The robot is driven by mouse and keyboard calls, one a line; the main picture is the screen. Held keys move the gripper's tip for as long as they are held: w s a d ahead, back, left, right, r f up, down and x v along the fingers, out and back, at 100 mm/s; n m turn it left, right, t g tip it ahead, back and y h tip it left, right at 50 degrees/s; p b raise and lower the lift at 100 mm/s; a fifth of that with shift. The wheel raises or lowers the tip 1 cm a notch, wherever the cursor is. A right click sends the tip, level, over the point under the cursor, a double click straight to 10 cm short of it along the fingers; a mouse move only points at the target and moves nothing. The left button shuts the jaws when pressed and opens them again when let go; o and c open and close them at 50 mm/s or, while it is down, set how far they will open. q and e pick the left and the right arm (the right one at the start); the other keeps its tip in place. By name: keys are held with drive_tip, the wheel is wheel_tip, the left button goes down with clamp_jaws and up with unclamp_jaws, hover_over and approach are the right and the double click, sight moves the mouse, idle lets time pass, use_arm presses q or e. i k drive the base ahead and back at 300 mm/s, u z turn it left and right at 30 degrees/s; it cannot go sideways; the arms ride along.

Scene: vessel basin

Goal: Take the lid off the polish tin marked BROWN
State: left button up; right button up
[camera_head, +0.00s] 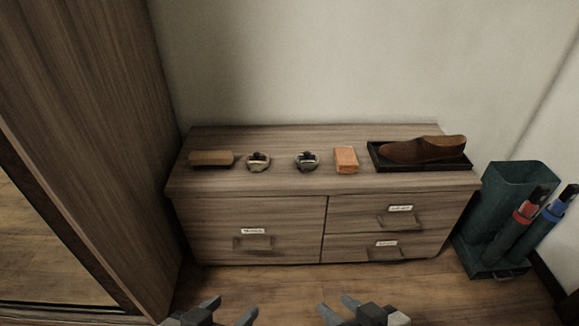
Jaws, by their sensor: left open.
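Two small round tins stand on top of the wooden cabinet, a left tin (258,162) and a right tin (307,161). Any marking is too small to read, so I cannot tell which is BROWN. My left gripper (235,304) is open and empty at the bottom of the view, low in front of the cabinet. My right gripper (334,304) is also open and empty there, to its right. Both are well apart from the tins.
A brush (211,158) lies left of the tins, an orange box (346,160) right of them. A brown shoe (425,149) sits in a black tray (380,168). The cabinet (270,187) has handled, labelled drawers. A tall wardrobe (95,130) stands left, a green holder (490,225) right.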

sight(256, 160)
drive_tip(key=k, duration=0.55)
drive_tip(key=z, duration=0.9)
drive_tip(key=i, duration=1.6)
drive_tip(key=u, duration=0.85)
drive_tip(key=i, duration=0.4)
drive_tip(key=u, duration=0.3)
